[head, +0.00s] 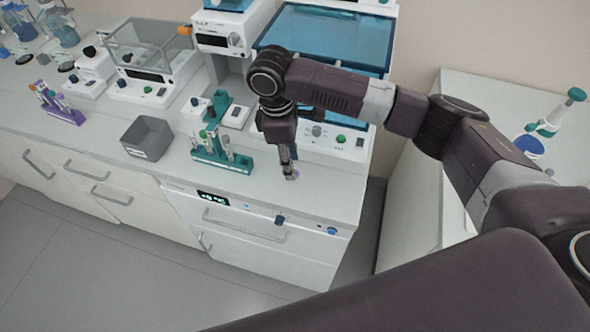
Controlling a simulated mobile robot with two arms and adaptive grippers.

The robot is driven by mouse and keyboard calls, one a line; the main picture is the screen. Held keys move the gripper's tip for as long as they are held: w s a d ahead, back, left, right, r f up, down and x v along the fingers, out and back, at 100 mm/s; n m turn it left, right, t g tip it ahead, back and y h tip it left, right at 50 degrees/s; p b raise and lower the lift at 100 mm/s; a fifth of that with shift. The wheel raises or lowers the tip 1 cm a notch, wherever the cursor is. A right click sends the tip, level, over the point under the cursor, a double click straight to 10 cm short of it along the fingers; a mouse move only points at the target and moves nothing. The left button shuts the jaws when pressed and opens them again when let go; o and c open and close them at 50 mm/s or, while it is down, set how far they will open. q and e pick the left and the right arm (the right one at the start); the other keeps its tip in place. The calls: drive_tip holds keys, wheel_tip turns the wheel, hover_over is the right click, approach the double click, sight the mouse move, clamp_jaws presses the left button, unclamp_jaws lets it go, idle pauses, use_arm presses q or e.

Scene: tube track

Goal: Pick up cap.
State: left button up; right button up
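My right gripper (291,173) points down at the counter near its front edge, in the middle of the head view. Its fingers are seen nearly edge-on, so their opening does not show. A tiny purple spot (297,174) shows right beside the fingertips; it may be the cap, but it is too small to be sure. The fingers hide part of it, and I cannot tell whether they touch it. My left gripper is not in view.
A green tube rack (218,158) with tubes stands left of the gripper. A grey bin (147,138) and a purple rack (62,108) are farther left. A machine with a blue lid (330,38) stands behind. The front-right counter (335,192) is clear.

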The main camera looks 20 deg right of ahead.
drive_tip(key=shift+w+d+f+p, duration=0.15)
drive_tip(key=shift+d+f+p, duration=0.2)
drive_tip(key=shift+f, duration=0.3)
drive_tip(key=shift+w+d+f+p, duration=0.1)
drive_tip(key=shift+d+f+p, duration=0.15)
drive_tip(key=shift+f, duration=0.35)
wheel_tip(320, 180, down, 2)
drive_tip(key=shift+f, duration=0.1)
drive_tip(key=c, duration=0.7)
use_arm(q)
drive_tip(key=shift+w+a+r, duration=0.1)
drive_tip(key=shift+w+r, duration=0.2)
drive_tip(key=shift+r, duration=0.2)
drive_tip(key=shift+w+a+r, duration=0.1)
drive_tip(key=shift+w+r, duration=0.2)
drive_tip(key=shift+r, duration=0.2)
use_arm(e)
drive_tip(key=shift+c, duration=0.3)
